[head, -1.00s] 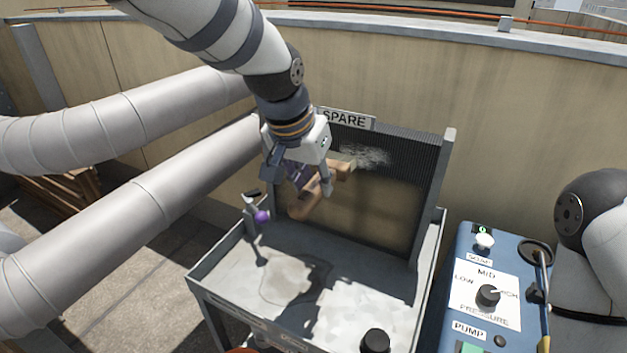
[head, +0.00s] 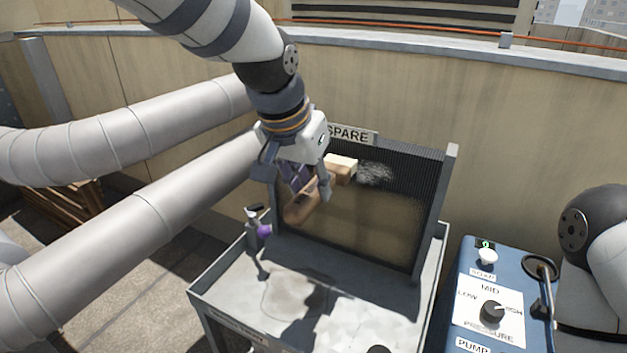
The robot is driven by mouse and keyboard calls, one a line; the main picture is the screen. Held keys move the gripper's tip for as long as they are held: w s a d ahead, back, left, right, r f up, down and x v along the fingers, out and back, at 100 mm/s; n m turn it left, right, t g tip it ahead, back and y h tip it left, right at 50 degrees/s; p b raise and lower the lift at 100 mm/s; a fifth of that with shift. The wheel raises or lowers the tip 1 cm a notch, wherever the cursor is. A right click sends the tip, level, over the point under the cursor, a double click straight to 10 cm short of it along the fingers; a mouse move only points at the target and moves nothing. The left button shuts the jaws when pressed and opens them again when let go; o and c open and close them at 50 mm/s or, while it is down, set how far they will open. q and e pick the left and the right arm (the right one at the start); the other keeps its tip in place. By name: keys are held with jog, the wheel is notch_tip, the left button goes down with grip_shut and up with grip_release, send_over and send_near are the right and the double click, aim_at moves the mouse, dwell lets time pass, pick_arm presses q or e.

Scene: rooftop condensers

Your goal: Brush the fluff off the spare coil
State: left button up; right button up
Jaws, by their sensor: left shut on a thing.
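The spare coil (head: 420,190) is a dark finned panel standing upright under the SPARE sign (head: 352,136). A tan, dusty-looking area covers much of its lower face. My left gripper (head: 310,188) is in front of the coil's left part, shut on a wooden brush (head: 343,166). My right gripper is out of view.
The coil stands at the back of a grey tray bench (head: 215,292). A small holder with a purple part (head: 264,231) is at its left edge. A blue pump console (head: 467,285) with knobs stands right. Large silver ducts (head: 130,225) fill the left.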

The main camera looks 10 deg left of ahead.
pick_arm(q)
jog(key=d+f, duration=0.1)
jog(key=d, duration=0.1)
jog(key=s+d+f, duration=0.1)
jog(key=d, duration=0.1)
jog(key=shift+s+f, duration=0.15)
dwell(0.4)
jog(key=shift+w+d+b, duration=0.25)
jog(key=shift+w+b, duration=0.05)
jog(key=shift+w, duration=0.55)
